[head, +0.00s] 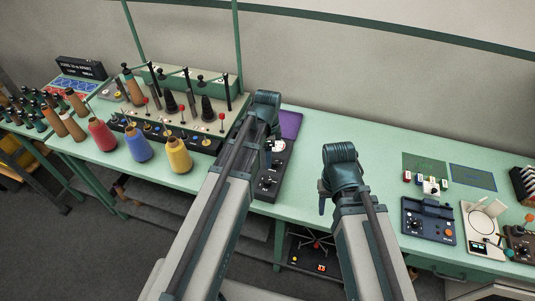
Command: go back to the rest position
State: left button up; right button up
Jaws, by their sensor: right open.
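My right arm reaches over the front of the green table, with its dark teal wrist bent down. My right gripper (323,198) points down near the table's front edge. It is open, seen from the side, and nothing shows in it. My left arm reaches further in, over the table's middle, and its wrist is above a black device.
Red (101,135), blue (138,145) and yellow (178,155) yarn cones stand left. Behind them is a rack (185,121) with upright posts. A black device (272,180) lies under my left wrist. A blue device (428,220) and white scale (484,228) sit right. The table (300,150) is bare between my wrists.

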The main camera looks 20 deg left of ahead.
pick_arm(q)
jog(key=shift+f, duration=0.1)
jog(key=s+d+f+n+y+b, duration=0.1)
jog(key=s+d+f+n+b, duration=0.9)
jog(key=s, duration=0.4)
jog(key=shift+s+d, duration=0.25)
jog(key=shift+d, duration=0.15)
jog(key=shift+f, duration=0.1)
dwell(1.3)
